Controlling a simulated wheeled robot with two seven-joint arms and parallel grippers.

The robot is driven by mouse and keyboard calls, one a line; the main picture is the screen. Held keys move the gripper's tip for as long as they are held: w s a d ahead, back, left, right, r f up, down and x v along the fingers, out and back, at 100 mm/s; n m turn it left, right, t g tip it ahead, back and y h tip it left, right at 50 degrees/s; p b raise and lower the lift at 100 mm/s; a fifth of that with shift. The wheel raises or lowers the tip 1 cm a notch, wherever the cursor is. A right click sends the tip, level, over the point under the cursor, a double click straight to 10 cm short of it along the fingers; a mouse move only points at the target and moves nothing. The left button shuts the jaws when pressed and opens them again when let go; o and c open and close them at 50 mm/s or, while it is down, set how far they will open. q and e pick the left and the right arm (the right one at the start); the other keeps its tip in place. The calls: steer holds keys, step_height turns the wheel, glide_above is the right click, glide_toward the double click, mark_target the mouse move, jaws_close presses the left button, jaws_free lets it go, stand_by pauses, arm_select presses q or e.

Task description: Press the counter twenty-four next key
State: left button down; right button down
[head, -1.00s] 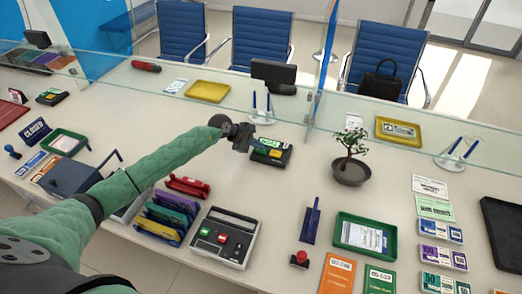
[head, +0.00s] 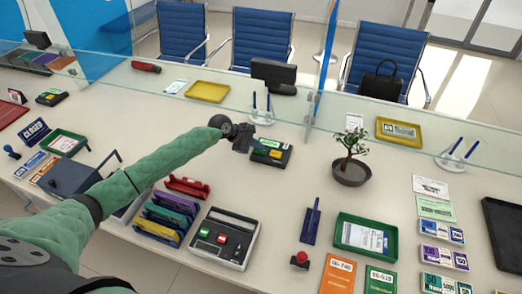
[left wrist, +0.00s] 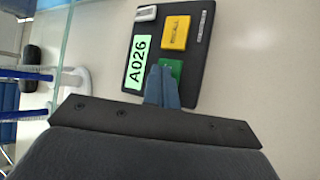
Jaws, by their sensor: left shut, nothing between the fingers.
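A black keypad (head: 270,152) lies on the counter near the glass, just right of my left gripper (head: 246,149). In the left wrist view the keypad (left wrist: 190,50) has a green display (left wrist: 136,62) reading A026, a yellow key (left wrist: 174,32) and a green key (left wrist: 172,67). The shut fingertips of my left gripper (left wrist: 160,72) overlap the edge of the green key and hide part of it; whether they touch it I cannot tell. Nothing is between the fingers. No number 24 can be read on the keypad. My right gripper is out of view.
A similar keypad (head: 52,97) lies far left. A glass screen (head: 225,92) runs behind the keypad, and a pen stand (head: 261,116) is close by. A potted bonsai (head: 351,172) stands to the right. A grey device with keys (head: 224,237) is nearer me.

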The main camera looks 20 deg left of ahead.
mark_target(258, 150)
arm_select(q)
steer(key=shift+r, duration=0.7)
steer(key=shift+r+p, duration=0.35)
steer(key=shift+r, duration=2.15)
steer(key=shift+r, duration=0.1)
